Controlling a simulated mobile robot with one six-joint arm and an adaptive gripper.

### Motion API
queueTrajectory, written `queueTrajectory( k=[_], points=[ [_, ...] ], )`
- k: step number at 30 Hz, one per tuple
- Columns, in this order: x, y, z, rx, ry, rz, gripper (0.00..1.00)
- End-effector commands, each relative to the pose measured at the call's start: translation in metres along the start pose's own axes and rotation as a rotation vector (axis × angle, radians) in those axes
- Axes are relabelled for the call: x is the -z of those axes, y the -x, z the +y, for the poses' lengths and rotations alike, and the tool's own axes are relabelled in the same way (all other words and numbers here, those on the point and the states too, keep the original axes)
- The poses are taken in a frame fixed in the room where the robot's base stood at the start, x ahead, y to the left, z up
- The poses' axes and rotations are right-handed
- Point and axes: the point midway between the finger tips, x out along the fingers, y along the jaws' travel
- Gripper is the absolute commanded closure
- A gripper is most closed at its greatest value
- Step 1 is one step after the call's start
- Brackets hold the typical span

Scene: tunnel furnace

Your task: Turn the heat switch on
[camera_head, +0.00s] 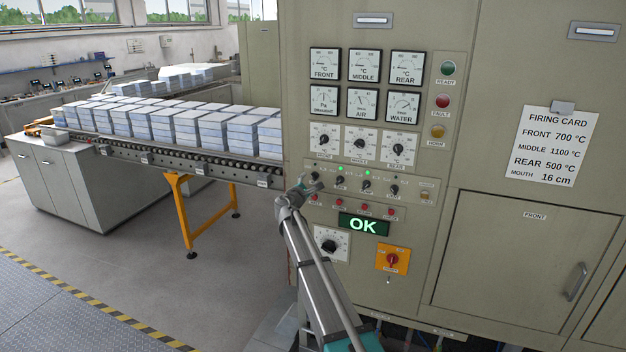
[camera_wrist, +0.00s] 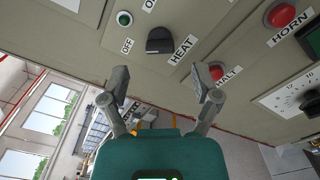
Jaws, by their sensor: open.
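The heat switch (camera_wrist: 160,40) is a black rotary knob on the beige panel, with a HEAT label beside it and OFF and ON marks around it in the wrist view. I cannot tell for certain which mark its handle points at. A dark green lamp (camera_wrist: 124,18) sits close by it. My gripper (camera_wrist: 163,82) is open and empty, its two fingers spread in front of the panel and apart from the knob. In the head view my gripper (camera_head: 311,185) is at the left end of the row of black switches and partly covers that end.
More black switches (camera_head: 367,187) with green lamps continue to the right. Red buttons (camera_head: 365,209) run below them, one marked HORN (camera_wrist: 281,15). An OK display (camera_head: 363,224), a dial (camera_head: 331,243) and an orange-plated switch (camera_head: 393,259) sit lower. A loaded conveyor (camera_head: 200,165) stands left.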

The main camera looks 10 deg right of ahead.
Motion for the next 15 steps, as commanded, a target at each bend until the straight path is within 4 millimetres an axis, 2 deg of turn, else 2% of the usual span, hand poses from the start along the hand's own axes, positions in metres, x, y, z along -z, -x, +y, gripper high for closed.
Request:
queueTrajectory(
  k=[1, 6, 15],
  points=[
    [0.001, -0.011, 0.001, 0.001, 0.000, -0.001, 0.20],
    [0.001, -0.031, 0.001, 0.000, 0.000, 0.000, 0.20],
    [0.000, -0.048, 0.000, 0.000, 0.000, 0.000, 0.20]
  ],
)
